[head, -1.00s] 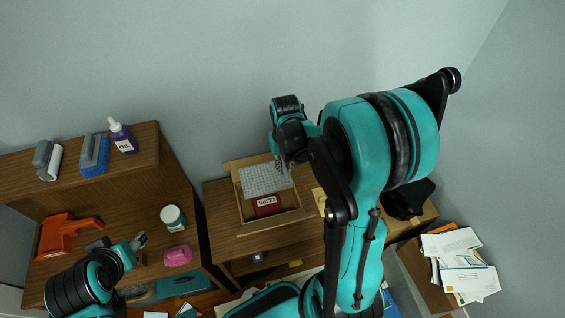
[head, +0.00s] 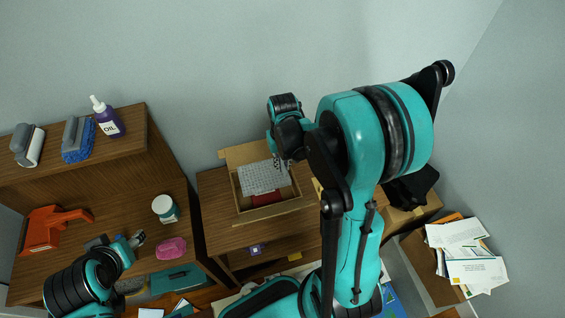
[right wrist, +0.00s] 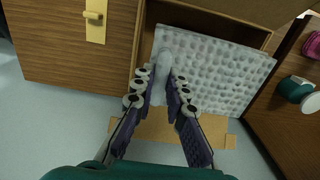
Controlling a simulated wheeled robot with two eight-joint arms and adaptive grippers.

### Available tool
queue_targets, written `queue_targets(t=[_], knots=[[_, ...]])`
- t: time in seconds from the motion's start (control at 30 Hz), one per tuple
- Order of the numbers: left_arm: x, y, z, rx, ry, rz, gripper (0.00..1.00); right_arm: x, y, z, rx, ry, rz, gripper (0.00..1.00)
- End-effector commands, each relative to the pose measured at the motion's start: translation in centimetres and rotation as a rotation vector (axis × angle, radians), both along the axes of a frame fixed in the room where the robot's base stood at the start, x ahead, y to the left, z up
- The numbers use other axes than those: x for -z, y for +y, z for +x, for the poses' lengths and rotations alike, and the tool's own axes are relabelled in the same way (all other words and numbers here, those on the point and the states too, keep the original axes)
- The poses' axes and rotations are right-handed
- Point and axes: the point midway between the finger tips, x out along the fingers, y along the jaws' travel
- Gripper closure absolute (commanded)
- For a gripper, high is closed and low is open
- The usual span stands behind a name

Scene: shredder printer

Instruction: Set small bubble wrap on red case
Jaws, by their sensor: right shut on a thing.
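The small bubble wrap (head: 262,178) is a pale grey, dimpled square sheet. My right gripper (head: 283,167) is shut on its edge, and in the right wrist view the fingers (right wrist: 165,85) pinch the bubble wrap (right wrist: 215,75) near one side. The sheet is over the open cardboard box (head: 268,214). The red case (head: 266,198) is inside that box, partly hidden under the sheet in the head view. I cannot tell whether the sheet touches the case. My left gripper (head: 138,239) is over the left desk, away from the box; its fingers are too small to read.
The box stands on a wooden cabinet (head: 225,236). On the left desk are an orange tool (head: 45,230), a white jar (head: 165,208) and a pink item (head: 171,248). A box of papers (head: 440,285) is at right.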

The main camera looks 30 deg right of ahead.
Motion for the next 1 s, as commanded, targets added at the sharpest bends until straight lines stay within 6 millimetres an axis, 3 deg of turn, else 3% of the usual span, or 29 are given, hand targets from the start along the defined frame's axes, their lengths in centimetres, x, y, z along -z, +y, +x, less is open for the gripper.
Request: queue_targets(t=[1.0], knots=[[9.9,0.0,0.0,0.0,0.0,0.0,0.52,11.1,0.0,0.0,0.0,0.0,0.0,1.0]])
